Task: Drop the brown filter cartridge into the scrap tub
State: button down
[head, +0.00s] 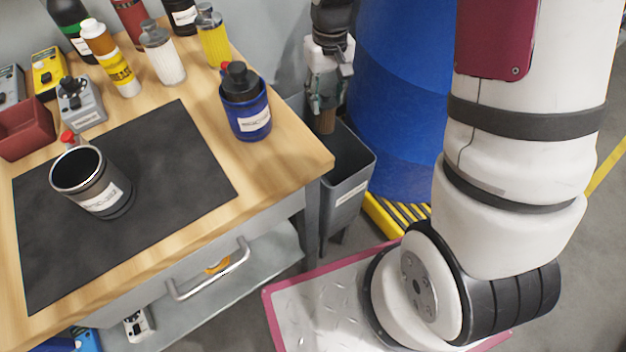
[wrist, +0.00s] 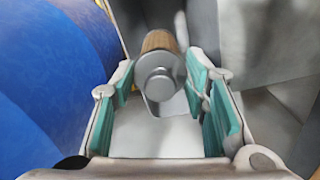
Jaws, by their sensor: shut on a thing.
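The brown filter cartridge (head: 326,122) hangs upright below my gripper (head: 326,97) in the head view. In the wrist view the cartridge (wrist: 160,42) shows its ribbed brown side and round grey end cap between the teal finger pads of my gripper (wrist: 163,78). The gripper is shut on it. The scrap tub (head: 350,190) is a grey open bin with a white label, beside the workbench. The cartridge's lower end overlaps the back-left part of the tub's opening in the head view. I cannot tell its exact height against the rim.
The wooden workbench (head: 285,150) stands left of the tub, with a blue labelled bottle (head: 247,118) near its right edge. A large blue drum (head: 400,100) stands close behind and right of the tub.

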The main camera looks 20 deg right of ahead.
aim_at(326, 112)
jog(key=shift+f+b, duration=1.9)
jog(key=shift+f, duration=0.7)
jog(key=c, duration=0.9)
grip_release()
jog(key=shift+o, duration=0.2)
notch_tip(326, 112, up, 12)
jog(key=shift+r, duration=0.1)
